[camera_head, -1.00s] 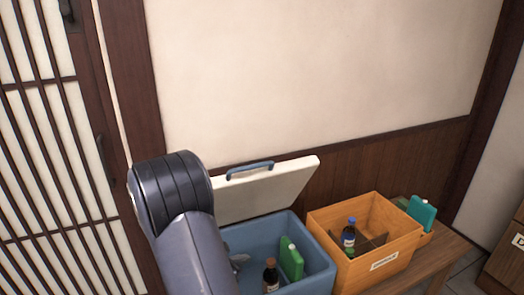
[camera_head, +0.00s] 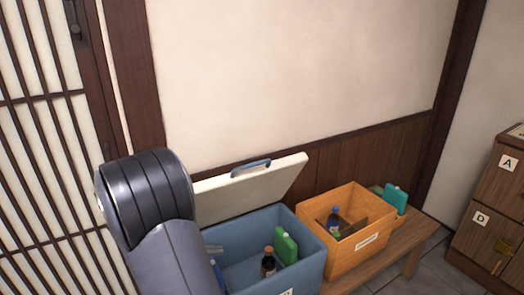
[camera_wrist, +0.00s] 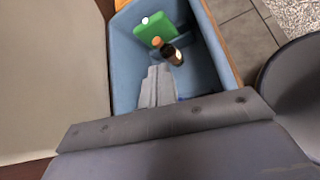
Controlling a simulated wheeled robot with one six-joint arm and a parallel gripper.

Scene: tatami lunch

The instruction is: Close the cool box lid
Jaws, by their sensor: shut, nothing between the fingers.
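The blue cool box (camera_head: 312,262) stands on a low wooden bench, and its pale lid (camera_head: 285,180) with a blue handle (camera_head: 251,168) stands raised at the back. Inside the box are a green bottle (camera_head: 286,246) and a dark brown bottle with an orange cap (camera_head: 268,263). In the wrist view the cool box (camera_wrist: 125,60) lies beyond my gripper (camera_wrist: 157,72), whose fingers are together and empty over the box opening. The lid's pale inner face (camera_wrist: 50,70) fills the left of that view. My arm hides the box's left part in the head view.
An orange wooden crate (camera_head: 332,262) with a blue-capped bottle (camera_head: 334,222) stands right of the cool box on the bench (camera_head: 410,246). A teal container (camera_head: 395,198) is behind it. A wooden cabinet (camera_head: 490,215) stands at far right. The wall is behind the lid.

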